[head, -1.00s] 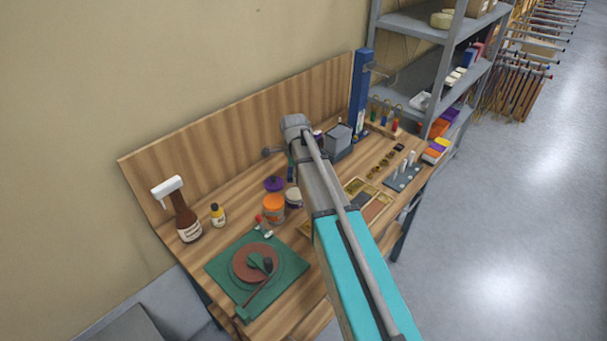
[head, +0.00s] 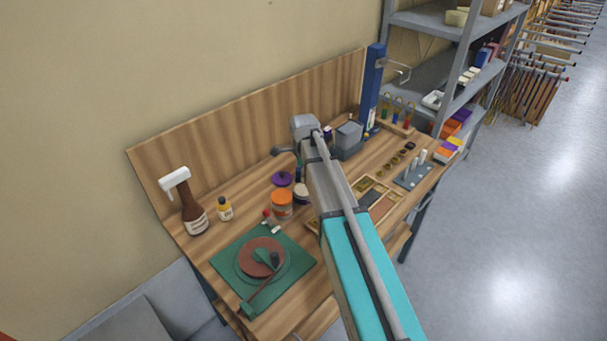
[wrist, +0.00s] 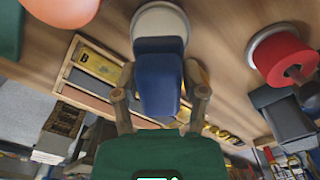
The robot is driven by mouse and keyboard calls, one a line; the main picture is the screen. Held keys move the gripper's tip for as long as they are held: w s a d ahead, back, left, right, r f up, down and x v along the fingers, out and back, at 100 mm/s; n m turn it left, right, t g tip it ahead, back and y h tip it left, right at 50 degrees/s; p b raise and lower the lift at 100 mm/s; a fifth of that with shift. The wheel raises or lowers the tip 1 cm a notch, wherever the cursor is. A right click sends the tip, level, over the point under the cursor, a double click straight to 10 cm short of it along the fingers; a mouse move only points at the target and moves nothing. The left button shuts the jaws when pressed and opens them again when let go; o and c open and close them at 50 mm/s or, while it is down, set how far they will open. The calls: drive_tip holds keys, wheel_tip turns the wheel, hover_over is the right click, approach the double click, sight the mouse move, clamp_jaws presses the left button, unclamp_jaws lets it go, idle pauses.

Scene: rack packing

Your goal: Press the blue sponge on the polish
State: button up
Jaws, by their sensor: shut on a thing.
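My gripper (wrist: 160,98) is shut on the blue sponge (wrist: 160,75), one finger on each side of it. The round, pale-rimmed polish tin (wrist: 158,14) is just beyond the sponge in the wrist view, and the sponge's far end overlaps part of it. I cannot tell whether they touch. In the head view the tin (head: 302,193) stands on the bench beside the orange jar, next to my arm. My arm hides most of the gripper and the sponge there.
The orange jar (head: 282,205) stands close left of the tin, with a purple round thing (head: 281,178) behind. A green mat (head: 226,262) with a brown disc lies front left. A spray bottle (head: 188,205) and small yellow bottle (head: 225,209) stand at left. Wooden trays (head: 378,198) lie right.

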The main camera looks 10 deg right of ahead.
sight(304, 190)
drive_tip(key=shift+f+b, duration=1.6)
drive_tip(key=shift+f, duration=0.3)
drive_tip(key=shift+f+b, duration=0.45)
drive_tip(key=shift+s, duration=0.1)
idle(1.4)
drive_tip(key=shift+r+p, duration=3.5)
drive_tip(key=shift+f+b, duration=0.3)
